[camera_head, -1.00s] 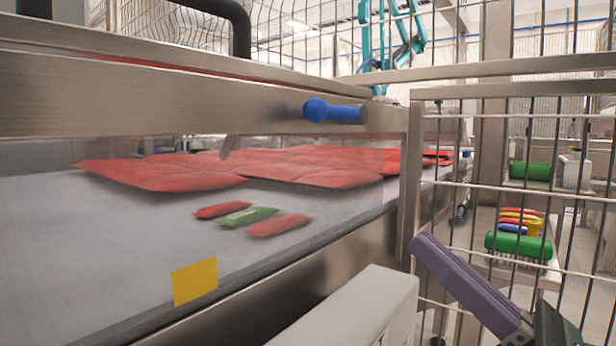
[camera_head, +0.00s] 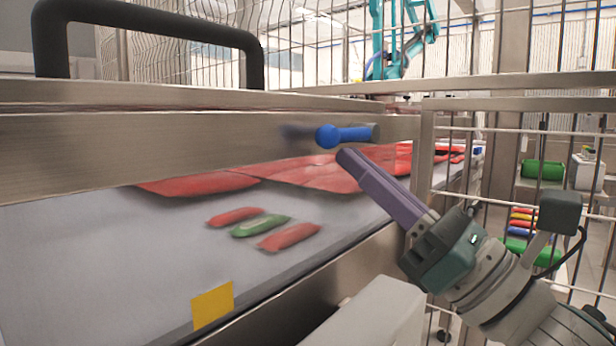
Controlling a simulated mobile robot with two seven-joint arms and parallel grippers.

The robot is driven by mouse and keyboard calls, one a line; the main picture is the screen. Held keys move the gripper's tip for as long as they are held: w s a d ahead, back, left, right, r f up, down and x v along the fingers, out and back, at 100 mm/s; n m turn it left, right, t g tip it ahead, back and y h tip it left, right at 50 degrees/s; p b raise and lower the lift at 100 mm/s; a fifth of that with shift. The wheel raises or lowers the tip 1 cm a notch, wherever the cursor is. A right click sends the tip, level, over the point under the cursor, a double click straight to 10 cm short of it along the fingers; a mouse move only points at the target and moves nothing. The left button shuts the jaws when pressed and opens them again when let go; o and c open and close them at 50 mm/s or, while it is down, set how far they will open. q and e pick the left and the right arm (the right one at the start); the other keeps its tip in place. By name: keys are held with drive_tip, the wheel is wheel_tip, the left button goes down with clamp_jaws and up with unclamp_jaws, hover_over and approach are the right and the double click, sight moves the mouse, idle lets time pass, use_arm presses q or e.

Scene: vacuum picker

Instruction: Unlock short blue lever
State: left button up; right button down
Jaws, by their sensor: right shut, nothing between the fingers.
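The short blue lever (camera_head: 345,135) sits on the steel frame beam above the clear panel. It lies about level, with its round knob at the left end and its other end at the right. My right gripper (camera_head: 347,156), with long purple fingers, reaches up from the lower right. Its fingers are shut and empty, and their tip is just below the lever. I cannot tell whether the tip touches the lever. My left gripper is not in view.
A black handle (camera_head: 150,30) stands on the lid at upper left. A wire mesh fence (camera_head: 510,185) fills the right side. Behind the clear panel lie red packs (camera_head: 320,172) and smaller red and green packs (camera_head: 262,226). A yellow sticker (camera_head: 212,305) marks the lower panel.

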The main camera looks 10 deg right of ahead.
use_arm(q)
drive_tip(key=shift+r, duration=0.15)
use_arm(e)
drive_tip(key=shift+r+m, duration=0.1)
drive_tip(key=shift+m, duration=0.2)
use_arm(q)
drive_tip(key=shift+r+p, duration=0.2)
drive_tip(key=shift+p, duration=0.2)
use_arm(e)
drive_tip(key=shift+s+a+r+m+t+h, duration=0.1)
drive_tip(key=shift+r+m+t+h, duration=0.05)
drive_tip(key=shift+m+t+h, duration=0.3)
